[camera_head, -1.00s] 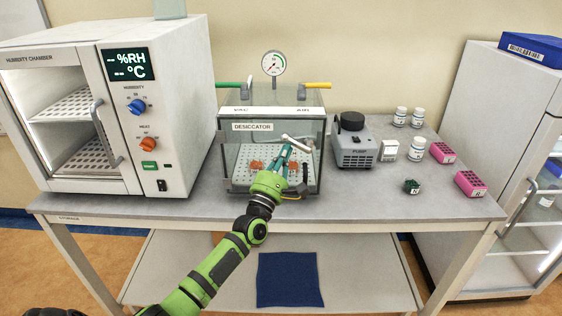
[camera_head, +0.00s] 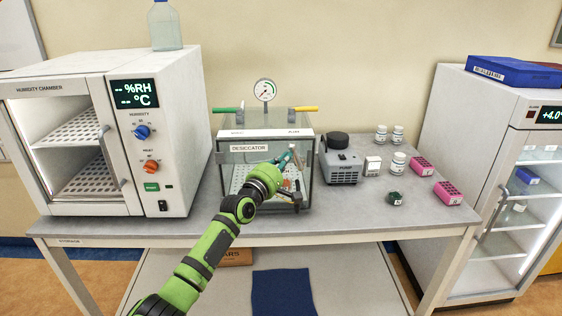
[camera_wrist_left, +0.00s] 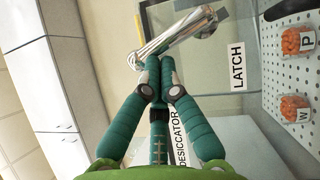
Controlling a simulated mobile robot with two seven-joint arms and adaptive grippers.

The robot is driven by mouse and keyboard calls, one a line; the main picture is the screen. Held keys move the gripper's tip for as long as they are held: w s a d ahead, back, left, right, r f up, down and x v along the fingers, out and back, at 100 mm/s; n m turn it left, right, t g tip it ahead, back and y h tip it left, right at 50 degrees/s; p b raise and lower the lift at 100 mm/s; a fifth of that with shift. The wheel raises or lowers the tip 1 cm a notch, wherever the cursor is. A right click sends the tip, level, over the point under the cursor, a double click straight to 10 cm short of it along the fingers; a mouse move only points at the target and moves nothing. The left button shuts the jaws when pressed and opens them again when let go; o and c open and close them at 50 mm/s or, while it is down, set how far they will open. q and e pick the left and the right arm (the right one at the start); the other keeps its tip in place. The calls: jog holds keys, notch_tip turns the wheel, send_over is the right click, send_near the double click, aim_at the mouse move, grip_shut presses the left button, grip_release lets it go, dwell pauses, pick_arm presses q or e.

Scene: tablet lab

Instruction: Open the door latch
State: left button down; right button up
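The desiccator (camera_head: 252,149) is a clear-walled box with a label on its front, standing mid-table. Its metal latch lever (camera_head: 296,158) is at the upper right of the front, partly behind my fingers. In the left wrist view the silvery lever (camera_wrist_left: 178,40) lies just beyond my fingertips, near a LATCH label (camera_wrist_left: 237,66). My left gripper (camera_head: 285,163) is at the lever, its teal fingers drawn together. In the left wrist view its tips (camera_wrist_left: 158,68) meet at the lever's near side; no grip around it shows. The door looks closed. My right gripper is out of view.
A humidity chamber (camera_head: 178,120) stands close on the left. A pump (camera_head: 340,163), white bottles (camera_head: 398,162) and pink racks (camera_head: 448,193) are on the right. A gauge (camera_head: 265,90) and coloured valve handles top the desiccator. Jars with orange contents (camera_wrist_left: 296,108) sit inside it.

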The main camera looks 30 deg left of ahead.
pick_arm(q)
jog(key=shift+w+d+r+p, duration=0.35)
jog(key=shift+d+r+p, duration=0.05)
jog(key=shift+d+r, duration=0.1)
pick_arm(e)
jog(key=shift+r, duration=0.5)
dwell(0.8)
pick_arm(q)
jog(key=shift+a+f, duration=0.1)
jog(key=shift+f, duration=0.05)
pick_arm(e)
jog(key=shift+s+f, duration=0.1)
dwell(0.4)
